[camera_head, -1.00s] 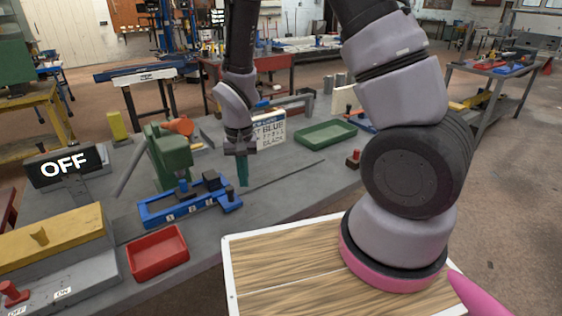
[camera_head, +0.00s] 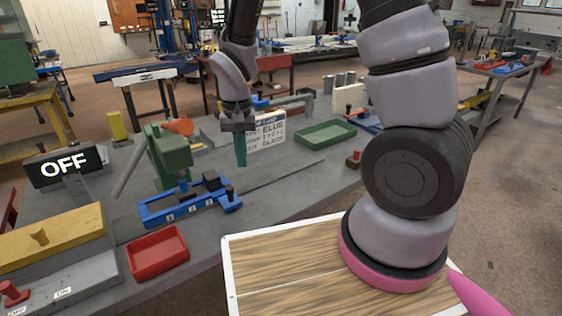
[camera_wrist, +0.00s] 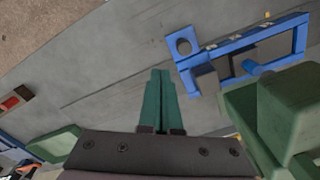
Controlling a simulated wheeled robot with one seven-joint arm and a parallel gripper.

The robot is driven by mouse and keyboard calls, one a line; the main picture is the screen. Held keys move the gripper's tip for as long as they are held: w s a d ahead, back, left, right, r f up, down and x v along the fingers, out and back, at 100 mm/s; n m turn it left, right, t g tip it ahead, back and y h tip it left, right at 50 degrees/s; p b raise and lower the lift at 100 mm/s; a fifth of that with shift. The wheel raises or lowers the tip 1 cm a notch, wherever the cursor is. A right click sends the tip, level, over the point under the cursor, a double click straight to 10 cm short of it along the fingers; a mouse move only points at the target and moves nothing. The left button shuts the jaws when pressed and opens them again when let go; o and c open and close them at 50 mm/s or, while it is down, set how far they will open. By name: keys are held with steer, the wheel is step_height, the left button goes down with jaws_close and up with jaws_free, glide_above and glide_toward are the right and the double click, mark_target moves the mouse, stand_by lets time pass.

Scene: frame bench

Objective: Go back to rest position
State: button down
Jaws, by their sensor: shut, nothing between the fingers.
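My gripper (camera_head: 241,152) hangs over the grey bench (camera_head: 285,187), pointing down, with its green fingers together and nothing between them. The wrist view also shows the closed green fingers (camera_wrist: 159,98) over bare bench. The blue fixture (camera_head: 186,204) with dark blocks lies on the bench left of and in front of my gripper. The green press-like machine (camera_head: 168,155) stands to the left of my gripper. In the wrist view the blue fixture (camera_wrist: 238,50) and the green machine (camera_wrist: 285,112) are to the right of the fingers, apart from them.
A sign with lettering (camera_head: 270,130) stands just behind my gripper. A green tray (camera_head: 325,134) lies to the right, a red tray (camera_head: 157,254) at the front left. An OFF display (camera_head: 64,164) and a red button (camera_head: 353,158) are on the bench. Bench between gripper and green tray is mostly clear.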

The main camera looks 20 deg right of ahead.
steer(key=shift+r, duration=0.1)
steer(key=w+d+r+t+y, duration=0.15)
steer(key=d+r, duration=0.35)
steer(key=r, duration=0.5)
steer(key=s+d+r+t, duration=0.2)
steer(key=s+d+r, duration=0.1)
steer(key=r, duration=0.3)
steer(key=s+d+r+m+t, duration=0.1)
steer(key=s+d+r, duration=0.2)
steer(key=d+r, duration=0.2)
steer(key=s+d+r+m+t, duration=0.1)
steer(key=s+d+r, duration=0.3)
steer(key=r, duration=0.4)
steer(key=shift+d+r+t, duration=0.2)
steer(key=shift+r+t, duration=0.1)
steer(key=shift+t, duration=0.55)
